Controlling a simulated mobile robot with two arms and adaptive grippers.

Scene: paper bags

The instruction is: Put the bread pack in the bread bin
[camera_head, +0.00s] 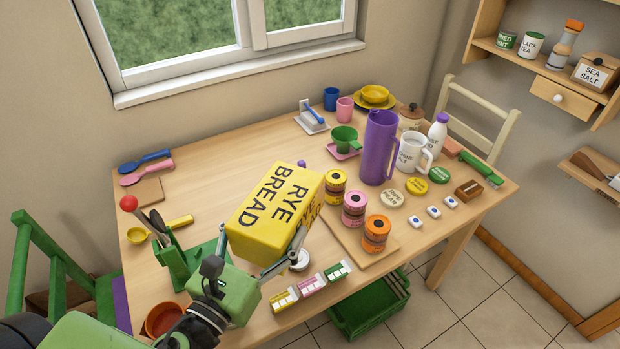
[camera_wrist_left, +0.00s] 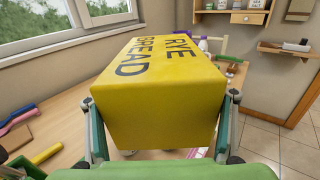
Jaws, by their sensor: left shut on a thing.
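The bread pack (camera_head: 272,212) is a yellow block with "RYE BREAD" on its top face. My left gripper (camera_head: 266,258) is shut on it and holds it over the front part of the table. In the left wrist view the bread pack (camera_wrist_left: 165,95) fills the middle, with a finger of the left gripper (camera_wrist_left: 160,125) on each side. The pack hides part of the table behind and below it. I see nothing that I can tell is the bread bin. My right gripper is not in view.
The wooden table (camera_head: 235,165) has a clear area at its back left. A green crate (camera_head: 370,305) is on the floor below the front edge.

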